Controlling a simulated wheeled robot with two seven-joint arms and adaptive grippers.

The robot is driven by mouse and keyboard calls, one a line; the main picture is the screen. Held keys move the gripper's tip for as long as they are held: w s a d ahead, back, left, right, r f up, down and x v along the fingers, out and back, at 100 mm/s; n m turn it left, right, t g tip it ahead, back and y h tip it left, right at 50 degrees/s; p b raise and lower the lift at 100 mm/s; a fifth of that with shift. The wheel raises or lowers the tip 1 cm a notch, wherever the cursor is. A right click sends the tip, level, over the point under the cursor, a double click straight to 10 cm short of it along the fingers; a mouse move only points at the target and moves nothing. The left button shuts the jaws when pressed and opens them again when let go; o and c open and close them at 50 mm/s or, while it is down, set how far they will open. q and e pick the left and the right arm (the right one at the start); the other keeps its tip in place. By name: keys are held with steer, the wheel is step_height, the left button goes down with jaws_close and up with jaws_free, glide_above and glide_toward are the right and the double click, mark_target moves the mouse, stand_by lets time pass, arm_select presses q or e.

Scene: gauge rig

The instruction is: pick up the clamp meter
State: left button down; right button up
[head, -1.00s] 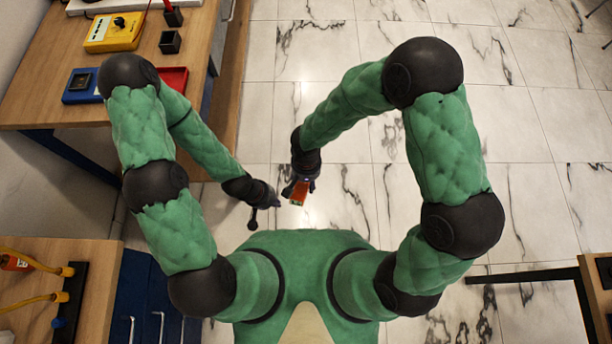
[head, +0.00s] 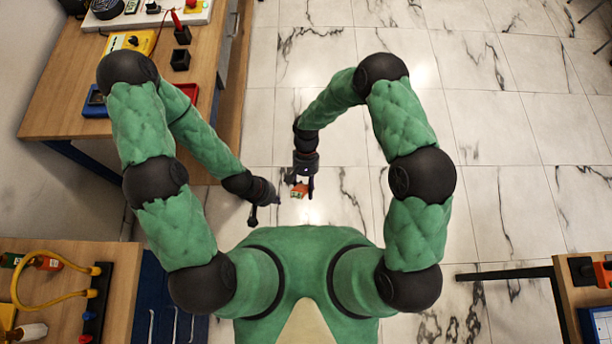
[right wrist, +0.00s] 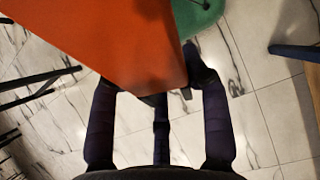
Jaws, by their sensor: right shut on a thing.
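My right gripper (head: 300,187) is shut on an orange, box-like thing (head: 299,191) in mid-air over the floor, in front of my body. In the right wrist view this orange thing (right wrist: 125,40) is large and close, between the dark fingers (right wrist: 160,110). It could be the clamp meter, but no clamp jaw shows and its face is turned away. My left gripper (head: 265,200) hangs just left of it, with its fingers spread and nothing between them.
A wooden bench (head: 60,95) at the upper left bears a yellow meter (head: 130,43), a blue device (head: 95,102) and a small black holder (head: 180,60). Another bench (head: 125,285) with a yellow hose (head: 40,305) is at the lower left. A table edge (head: 570,300) is at the lower right. The marble floor ahead is clear.

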steer(key=g+b, duration=0.7)
steer(key=b, duration=0.2)
stand_by(0.6)
